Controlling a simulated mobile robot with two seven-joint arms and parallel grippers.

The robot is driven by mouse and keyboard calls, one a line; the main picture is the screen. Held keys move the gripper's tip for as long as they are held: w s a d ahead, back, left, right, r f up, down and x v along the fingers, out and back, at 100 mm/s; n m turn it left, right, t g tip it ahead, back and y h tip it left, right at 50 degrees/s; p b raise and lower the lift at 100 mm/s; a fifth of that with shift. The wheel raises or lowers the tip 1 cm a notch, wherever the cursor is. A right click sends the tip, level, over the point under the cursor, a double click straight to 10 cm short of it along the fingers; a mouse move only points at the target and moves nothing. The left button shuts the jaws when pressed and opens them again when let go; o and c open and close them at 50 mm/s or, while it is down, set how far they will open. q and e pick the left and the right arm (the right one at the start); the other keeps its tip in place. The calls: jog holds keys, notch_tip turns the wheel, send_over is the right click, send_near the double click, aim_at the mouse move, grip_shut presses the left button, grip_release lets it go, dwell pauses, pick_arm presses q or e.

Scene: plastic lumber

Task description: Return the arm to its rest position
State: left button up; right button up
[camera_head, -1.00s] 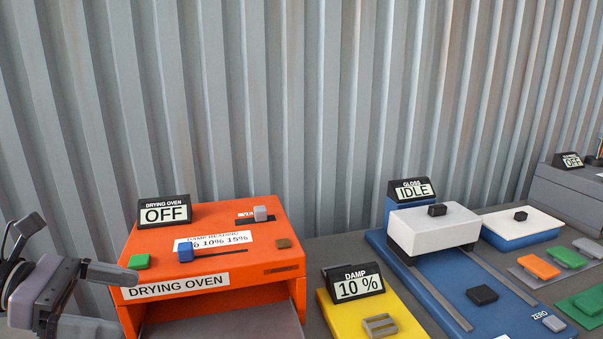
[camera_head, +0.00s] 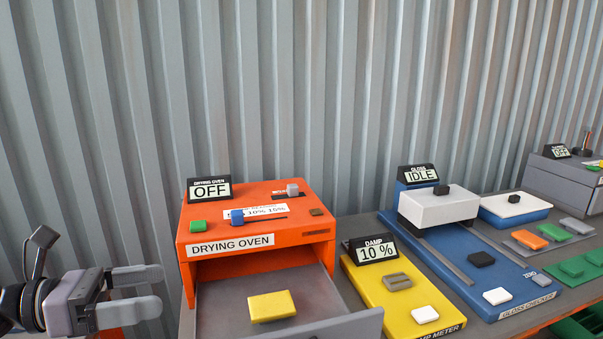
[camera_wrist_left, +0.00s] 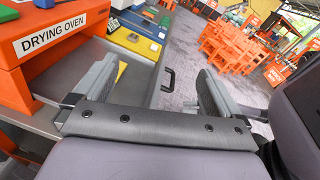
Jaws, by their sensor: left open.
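My left gripper (camera_head: 160,290) is at the lower left of the head view, left of the drying oven, apart from it. Its two fingers are spread with nothing between them. The left wrist view also shows the open fingers (camera_wrist_left: 155,85), with the oven's drawer beyond the left one. The orange drying oven (camera_head: 188,265) reads OFF, and its grey drawer (camera_head: 225,312) is pulled out. A yellow block (camera_head: 271,306) lies in the drawer. My right gripper is in neither view.
The yellow damp meter (camera_head: 375,290) reads 10 % and stands right of the oven. The blue gloss checker (camera_head: 455,266) reads IDLE further right. A grey machine (camera_head: 565,185) stands at the far right. A corrugated wall (camera_head: 300,90) closes off the back. An open floor (camera_wrist_left: 185,75) shows in the wrist view.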

pick_arm(q)
jog(key=s+a+f+n+t+y, duration=0.15)
jog(key=f+n+t+y, duration=0.45)
jog(key=n, duration=1.2)
jog(key=a+f+n+t+y, duration=0.2)
jog(key=f+n+y, duration=0.7)
jog(key=n, duration=0.8)
jog(key=s+d+f+n+g, duration=0.1)
jog(key=s+f+n+g, duration=0.45)
jog(key=s, duration=0.45)
jog(key=s+d+f+n+g, duration=0.2)
jog(key=s+f+n+g, duration=0.3)
jog(key=s, duration=0.5)
jog(key=w+d+f+t+b, duration=0.1)
jog(key=w+f+t, duration=0.2)
jog(key=f, duration=0.3)
jog(key=w+d+f+m+t+h+b, duration=0.1)
jog(key=w+f+t+b, duration=0.1)
jog(key=f, duration=0.5)
jog(key=shift+w+d+t+h, duration=0.3)
jog(key=shift+w+t, duration=0.2)
jog(key=shift+t, duration=0.25)
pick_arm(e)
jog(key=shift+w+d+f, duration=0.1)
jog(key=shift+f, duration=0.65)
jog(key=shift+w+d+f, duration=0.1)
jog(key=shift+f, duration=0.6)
